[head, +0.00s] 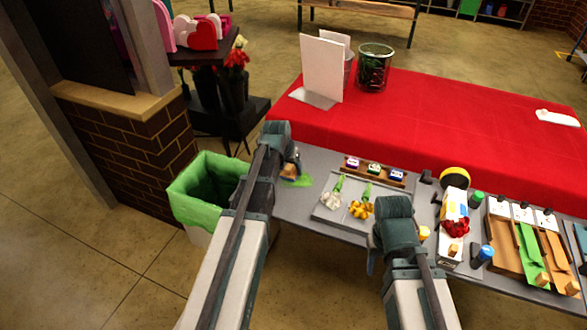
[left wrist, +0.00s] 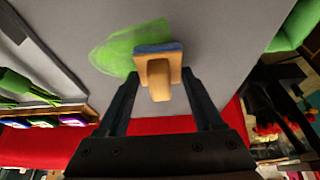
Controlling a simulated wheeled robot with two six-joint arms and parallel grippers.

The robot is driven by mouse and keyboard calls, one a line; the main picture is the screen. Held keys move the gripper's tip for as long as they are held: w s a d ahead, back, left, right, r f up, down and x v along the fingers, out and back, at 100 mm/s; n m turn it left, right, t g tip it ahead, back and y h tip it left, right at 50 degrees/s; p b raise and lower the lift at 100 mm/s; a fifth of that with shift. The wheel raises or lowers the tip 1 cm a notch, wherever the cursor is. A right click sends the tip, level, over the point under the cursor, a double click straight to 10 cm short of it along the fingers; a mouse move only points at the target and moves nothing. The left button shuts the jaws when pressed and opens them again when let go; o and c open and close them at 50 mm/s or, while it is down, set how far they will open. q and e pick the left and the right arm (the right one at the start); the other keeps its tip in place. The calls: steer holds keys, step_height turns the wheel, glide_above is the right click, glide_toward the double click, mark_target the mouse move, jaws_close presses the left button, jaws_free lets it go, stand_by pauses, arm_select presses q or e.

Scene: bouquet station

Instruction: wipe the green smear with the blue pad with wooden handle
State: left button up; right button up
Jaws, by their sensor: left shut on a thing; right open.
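The blue pad with wooden handle (left wrist: 158,76) is between the fingers of my left gripper (left wrist: 161,105), which is shut on its handle. The blue edge of the pad lies toward the green smear (left wrist: 122,48) on the grey table top and overlaps its edge in the left wrist view. I cannot tell if the pad touches the table. In the head view the pad (head: 289,168) is partly hidden by my left gripper (head: 288,158), with the smear (head: 299,181) showing just beside it. My right gripper (head: 385,245) is open over the table's front edge; its fingers are mostly hidden.
A tray (head: 325,212) with white and yellow flowers lies right of the smear. A rack (head: 374,171) with small coloured blocks stands behind it. A green-lined bin (head: 205,190) stands left of the table. Boxes, caps and wooden trays (head: 505,245) crowd the right end.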

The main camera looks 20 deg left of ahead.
mark_target(313, 186)
arm_select(q)
steer(key=shift+a+f, duration=0.1)
steer(key=shift+a, duration=1.15)
steer(key=shift+s+a, duration=0.1)
steer(key=shift+s, duration=0.6)
steer(key=shift+s+d, duration=0.1)
steer(key=shift+d, duration=1.95)
steer(key=shift+d, duration=1.9)
steer(key=shift+d, duration=0.1)
steer(key=shift+s+d+f, duration=0.1)
steer(key=shift+d, duration=1.65)
steer(key=shift+s, duration=0.75)
steer(key=shift+a, duration=0.1)
